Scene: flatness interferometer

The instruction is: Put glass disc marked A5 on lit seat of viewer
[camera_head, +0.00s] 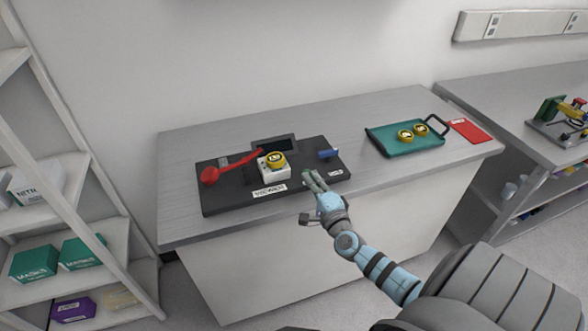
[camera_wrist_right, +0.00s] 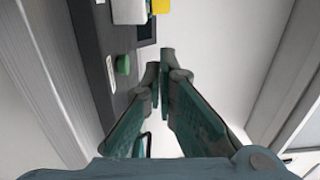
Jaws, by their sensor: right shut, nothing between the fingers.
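The viewer (camera_head: 225,200) is a black base labelled VIEWER, with a white block (camera_head: 266,172) on it. A yellow-rimmed disc (camera_head: 277,159) with a dark mark sits on top of the block; its mark is too small to read. Two more such discs, one left (camera_head: 405,135) and one right (camera_head: 420,130), lie on a teal tray (camera_head: 385,147). My right gripper (camera_head: 309,178) is shut and empty near the viewer's front right edge, apart from the discs. Its fingertips show in the right wrist view (camera_wrist_right: 160,65). My left gripper is not in view.
A green knob (camera_wrist_right: 122,64) shows beside the fingers in the wrist view. A red card (camera_head: 469,130) lies right of the tray. Grey bench top (camera_head: 365,180) is clear in front of the tray.

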